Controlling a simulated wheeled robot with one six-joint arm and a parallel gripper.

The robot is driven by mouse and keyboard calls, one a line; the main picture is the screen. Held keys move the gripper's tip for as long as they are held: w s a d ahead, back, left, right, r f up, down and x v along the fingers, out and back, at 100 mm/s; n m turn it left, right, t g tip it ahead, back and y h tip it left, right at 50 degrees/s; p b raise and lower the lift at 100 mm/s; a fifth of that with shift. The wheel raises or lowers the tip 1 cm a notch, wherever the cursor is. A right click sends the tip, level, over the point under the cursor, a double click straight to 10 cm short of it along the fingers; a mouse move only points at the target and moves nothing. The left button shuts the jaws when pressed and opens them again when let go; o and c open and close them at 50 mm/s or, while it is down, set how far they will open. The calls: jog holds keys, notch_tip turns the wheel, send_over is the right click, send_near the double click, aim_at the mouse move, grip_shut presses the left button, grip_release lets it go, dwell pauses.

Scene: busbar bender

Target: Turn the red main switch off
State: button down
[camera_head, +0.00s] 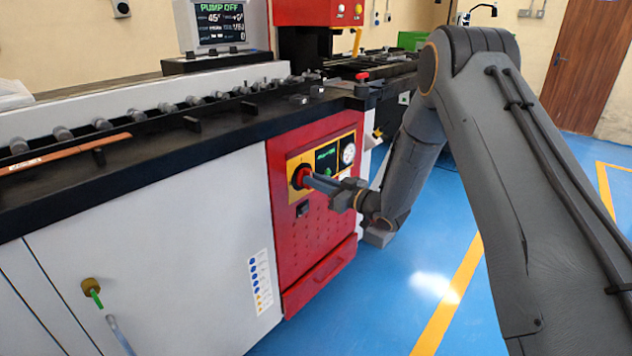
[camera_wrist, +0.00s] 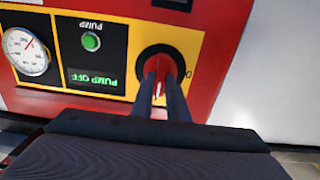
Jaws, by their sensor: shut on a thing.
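The red main switch (camera_head: 302,176) sits on a yellow plate on the machine's red front panel. In the wrist view the red switch handle (camera_wrist: 159,66) shows in front of a black round base, between my two fingers. My gripper (camera_head: 310,180) reaches the panel from the right and is shut on the switch handle. In the wrist view the fingers (camera_wrist: 164,75) lie on both sides of the handle and hide part of it. A "0" mark shows at the right of the switch there. The exact angle of the handle is hard to tell.
A panel display (camera_wrist: 95,79) reads PUMP OFF, below a green button (camera_wrist: 91,41) and beside a gauge (camera_wrist: 25,50). The upper screen (camera_head: 219,24) also reads PUMP OFF. A copper bar (camera_head: 68,152) lies on the roller bed. Blue floor (camera_head: 400,290) is open in front.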

jog(key=shift+n, duration=0.3)
jog(key=n+b, duration=0.1)
jog(key=n, duration=0.4)
jog(key=n+b, duration=0.2)
jog(key=n, duration=0.4)
jog(key=n+b, duration=0.1)
jog(key=n, duration=0.5)
jog(key=shift+s+a+f+b, duration=0.35)
jog(key=shift+a+f+b, duration=0.05)
jog(key=c, duration=1.7)
grip_release()
jog(key=shift+a, duration=0.1)
jog(key=shift+d, duration=0.2)
